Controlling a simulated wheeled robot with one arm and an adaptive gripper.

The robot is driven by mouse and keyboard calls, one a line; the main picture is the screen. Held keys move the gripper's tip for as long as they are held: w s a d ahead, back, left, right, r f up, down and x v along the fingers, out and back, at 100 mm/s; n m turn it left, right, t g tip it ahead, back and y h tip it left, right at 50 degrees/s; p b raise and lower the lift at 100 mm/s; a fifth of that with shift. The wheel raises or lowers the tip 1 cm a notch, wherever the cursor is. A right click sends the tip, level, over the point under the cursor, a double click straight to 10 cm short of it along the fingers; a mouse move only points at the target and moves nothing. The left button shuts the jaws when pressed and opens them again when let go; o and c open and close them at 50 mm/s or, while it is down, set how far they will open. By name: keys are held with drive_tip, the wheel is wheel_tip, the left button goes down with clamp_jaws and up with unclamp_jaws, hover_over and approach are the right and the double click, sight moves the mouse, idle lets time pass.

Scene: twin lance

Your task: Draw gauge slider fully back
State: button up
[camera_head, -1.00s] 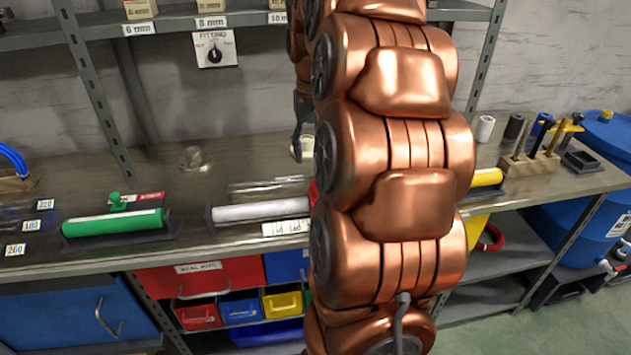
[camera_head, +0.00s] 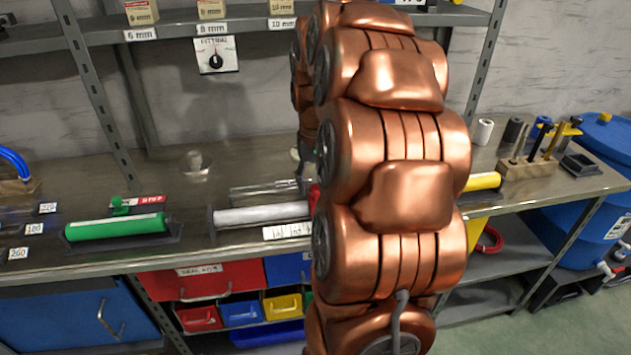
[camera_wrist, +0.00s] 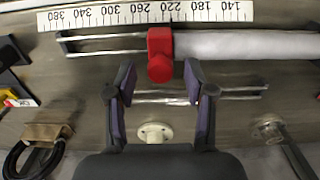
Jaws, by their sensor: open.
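The gauge slider is a red block with a round red knob (camera_wrist: 160,62), seated on two thin metal rails (camera_wrist: 105,43) in the wrist view. A pale grey bar (camera_wrist: 245,45) lies to its right. An upside-down ruler (camera_wrist: 150,14) runs along the top; the slider sits near its 220–240 marks. My gripper (camera_wrist: 160,80) is open, its fingertips on either side of the knob's lower end, with gaps visible. In the head view only a red sliver of the slider (camera_head: 314,198) shows beside my arm, at the grey bar's right end.
A green bar (camera_head: 115,226) lies left on the bench and a yellow bar (camera_head: 483,181) right. A pale round fitting (camera_wrist: 155,133) lies below the gripper in the wrist view. A wooden tool block (camera_head: 528,166) stands at the right. My arm hides the bench's middle.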

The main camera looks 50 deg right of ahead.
clamp_jaws()
idle(0.5)
